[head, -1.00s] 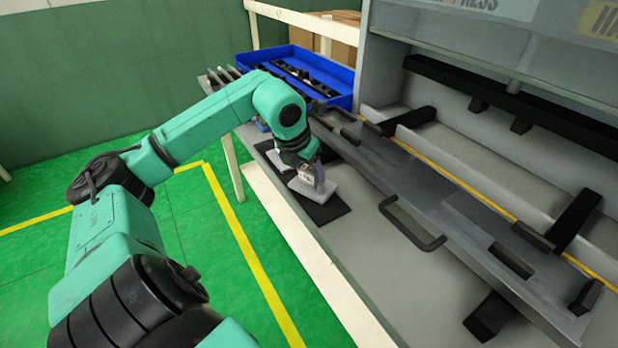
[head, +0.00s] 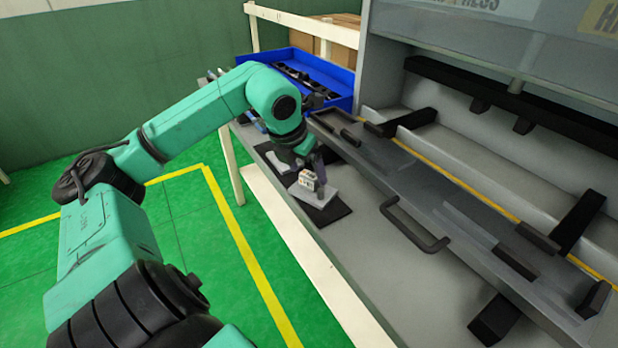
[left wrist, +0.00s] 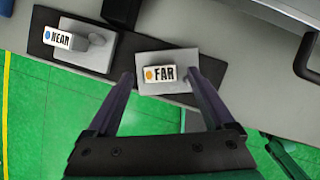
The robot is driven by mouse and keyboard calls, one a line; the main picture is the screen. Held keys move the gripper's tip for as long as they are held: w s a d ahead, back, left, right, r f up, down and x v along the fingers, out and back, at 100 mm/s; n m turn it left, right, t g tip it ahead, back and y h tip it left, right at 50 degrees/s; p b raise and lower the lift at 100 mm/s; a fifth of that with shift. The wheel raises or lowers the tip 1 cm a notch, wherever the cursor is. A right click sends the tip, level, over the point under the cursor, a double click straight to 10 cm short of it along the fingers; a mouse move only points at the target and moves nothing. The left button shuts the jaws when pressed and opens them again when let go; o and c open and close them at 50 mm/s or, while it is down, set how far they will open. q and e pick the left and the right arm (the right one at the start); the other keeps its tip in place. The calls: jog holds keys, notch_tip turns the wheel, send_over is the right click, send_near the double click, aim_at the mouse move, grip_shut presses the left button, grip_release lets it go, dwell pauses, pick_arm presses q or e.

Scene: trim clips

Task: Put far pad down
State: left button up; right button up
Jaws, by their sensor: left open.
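The far pad (head: 318,197) is a light grey block with a white FAR label, lying on a dark mat (head: 338,211) at the bench's front edge. It also shows in the left wrist view (left wrist: 180,60). My left gripper (left wrist: 161,76) is open, its two fingers apart on either side of the pad in that view, with nothing held. In the head view my left gripper (head: 315,172) is just above the pad. The near pad (left wrist: 94,56), labelled NEAR, lies beside it on the mat; the arm partly hides it in the head view (head: 279,162). My right gripper is not seen.
A grey fixture with a black handle (head: 418,232) lies right of the mat, along the press. A blue bin (head: 340,82) with dark parts stands at the back. The bench's pale front rail (head: 300,240) borders the green floor.

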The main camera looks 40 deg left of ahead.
pick_arm(q)
jog(key=v, duration=0.9)
jog(key=shift+b, duration=0.35)
